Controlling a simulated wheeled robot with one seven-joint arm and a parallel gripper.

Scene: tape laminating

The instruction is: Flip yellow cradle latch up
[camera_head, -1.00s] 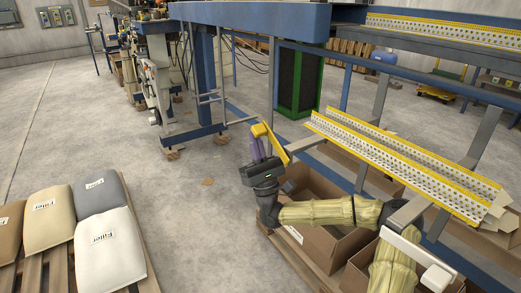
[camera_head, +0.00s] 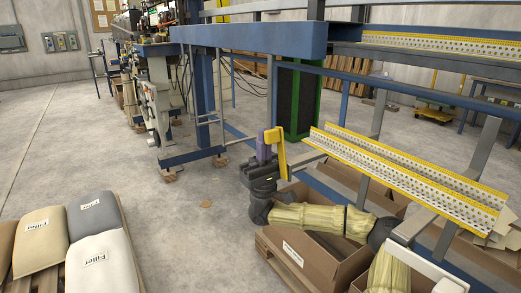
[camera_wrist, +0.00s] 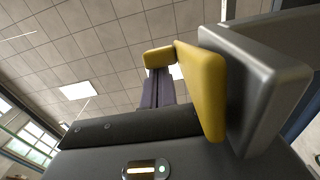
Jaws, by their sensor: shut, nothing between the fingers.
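The yellow latch (camera_head: 280,152) stands nearly upright at the near left end of the conveyor cradle. In the wrist view the latch (camera_wrist: 206,88) is L-shaped, with a short arm across the tips of my fingers. My gripper (camera_head: 264,148) points up just left of the latch, with its purple-grey fingers together and empty. In the wrist view my gripper (camera_wrist: 160,75) sits under the latch's short arm and beside its long plate. I cannot tell whether they touch. A grey metal bracket (camera_wrist: 265,75) stands right of the latch.
The perforated cradle tray (camera_head: 400,172) with yellow edges extends right. Cardboard boxes (camera_head: 320,262) on a pallet lie below my arm. A blue frame (camera_head: 250,40) stands behind. Filler bags (camera_head: 97,262) lie at the lower left, with open floor between.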

